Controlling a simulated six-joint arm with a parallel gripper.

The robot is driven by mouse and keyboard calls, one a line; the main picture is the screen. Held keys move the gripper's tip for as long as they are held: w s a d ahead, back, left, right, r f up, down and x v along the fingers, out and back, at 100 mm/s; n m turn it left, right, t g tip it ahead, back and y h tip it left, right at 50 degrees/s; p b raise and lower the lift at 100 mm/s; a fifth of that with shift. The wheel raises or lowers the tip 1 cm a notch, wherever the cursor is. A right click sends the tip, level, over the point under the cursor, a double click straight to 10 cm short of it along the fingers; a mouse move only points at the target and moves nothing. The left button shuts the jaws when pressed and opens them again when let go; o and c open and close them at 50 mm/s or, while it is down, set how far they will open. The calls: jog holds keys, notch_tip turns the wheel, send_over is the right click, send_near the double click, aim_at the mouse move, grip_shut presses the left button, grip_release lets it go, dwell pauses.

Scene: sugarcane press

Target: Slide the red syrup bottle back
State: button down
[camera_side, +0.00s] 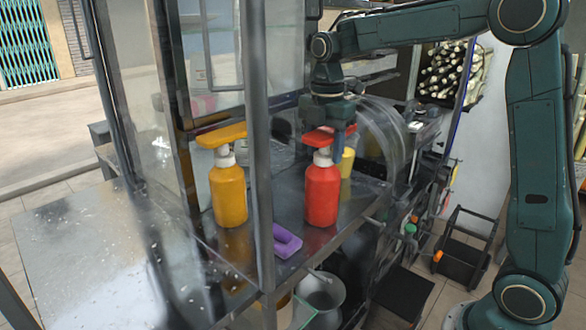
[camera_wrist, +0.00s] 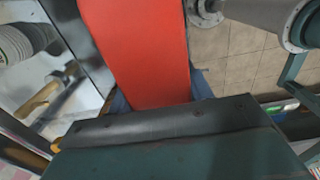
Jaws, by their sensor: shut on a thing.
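The red syrup bottle (camera_side: 322,194) stands upright on the metal counter (camera_side: 278,212) in the side view. It has a white neck and a red pump top. My gripper (camera_side: 338,135) is at the pump top, pointing down from above. In the wrist view the red pump top (camera_wrist: 140,50) fills the upper middle as a broad red strip. My gripper (camera_wrist: 155,100) shows there with blue-grey finger parts on both sides of the strip, shut on it. The fingertips themselves are mostly hidden behind the red top and the gripper body.
A yellow syrup bottle (camera_side: 228,190) stands to the left, behind a vertical metal post (camera_side: 259,150). A purple object (camera_side: 286,241) lies on the counter's front edge between the bottles. A yellow cup (camera_side: 347,162) is close behind the red bottle. A clear curved cover (camera_side: 382,130) stands to the right.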

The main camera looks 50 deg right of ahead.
jog(key=shift+s, duration=0.25)
jog(key=c, duration=0.5)
grip_release()
jog(key=shift+r, duration=0.1)
notch_tip(320, 180, up, 14)
jog(key=shift+f, duration=0.2)
dwell(0.4)
